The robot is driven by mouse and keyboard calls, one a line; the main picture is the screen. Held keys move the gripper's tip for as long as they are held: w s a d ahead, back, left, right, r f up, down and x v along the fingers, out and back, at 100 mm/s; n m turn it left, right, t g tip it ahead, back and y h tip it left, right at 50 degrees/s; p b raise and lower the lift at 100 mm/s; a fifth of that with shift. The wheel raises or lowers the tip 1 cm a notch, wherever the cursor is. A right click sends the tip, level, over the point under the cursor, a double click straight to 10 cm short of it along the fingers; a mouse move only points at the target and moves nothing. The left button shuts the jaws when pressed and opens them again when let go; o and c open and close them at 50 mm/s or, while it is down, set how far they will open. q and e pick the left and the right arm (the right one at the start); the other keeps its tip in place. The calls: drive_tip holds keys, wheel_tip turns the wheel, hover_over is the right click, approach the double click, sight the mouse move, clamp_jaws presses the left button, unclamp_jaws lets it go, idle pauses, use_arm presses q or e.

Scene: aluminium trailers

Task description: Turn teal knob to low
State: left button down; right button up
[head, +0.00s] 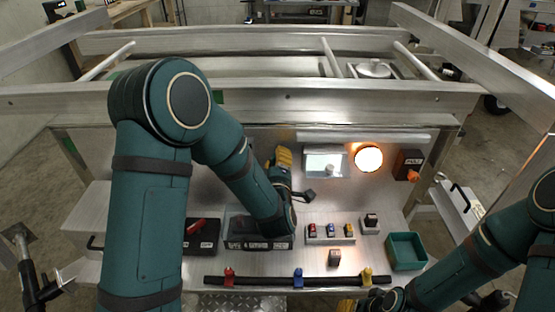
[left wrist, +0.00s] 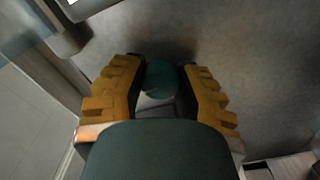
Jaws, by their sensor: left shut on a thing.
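The teal knob (left wrist: 163,82) shows in the left wrist view between the two yellow fingers of my left gripper (left wrist: 160,90). The fingers are shut on it, one on each side. The knob's low mark and pointer cannot be made out. In the head view my left gripper (head: 284,160) reaches the upright metal panel, left of a pale window, and hides the knob. My right arm comes in at the lower right of the head view; its fingers cannot be clearly seen.
A lit round lamp (head: 368,158) and a black box (head: 408,164) are on the panel's right. Below are a switch block (head: 330,240), a teal bin (head: 405,251), black trays and a dark bar (head: 260,281) with coloured clips. Metal rails cross above.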

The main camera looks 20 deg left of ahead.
use_arm(q)
drive_tip(key=c, duration=0.6)
unclamp_jaws()
drive_tip(key=shift+w+a+r, duration=0.1)
drive_tip(key=shift+r, duration=0.1)
drive_tip(key=shift+f, duration=0.1)
drive_tip(key=v, duration=0.7)
drive_tip(key=shift+s, duration=0.3)
